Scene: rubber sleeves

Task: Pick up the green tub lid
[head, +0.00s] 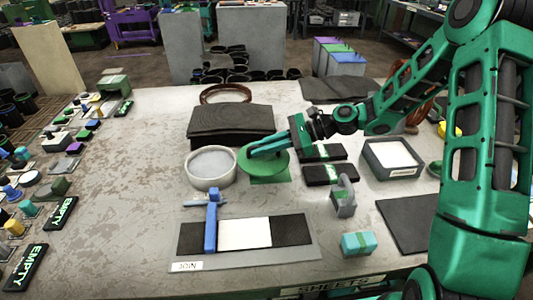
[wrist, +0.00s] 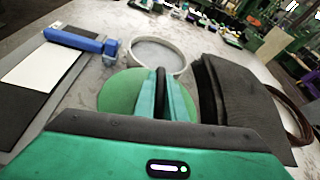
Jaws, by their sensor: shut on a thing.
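The green tub lid (head: 252,168) is a round disc just right of the open pale tub (head: 190,180) in the head view. My gripper (head: 256,151) reaches in from the right and is shut on the lid. In the wrist view the lid (wrist: 115,92) lies under and around my close-set fingers (wrist: 161,80), which hide part of it. The tub's pale rim (wrist: 184,62) shows just beyond the lid there. A green flat patch (head: 270,180) shows under the lid's front edge. I cannot tell how far the lid is above it.
A dark ridged block (head: 230,120) stands behind the tub and lid. Black slabs with green bands (head: 328,173) and a grey bin (head: 392,158) are to the right. A board with a blue bar (head: 211,228) lies in front. Bare table is at the left (head: 130,180).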

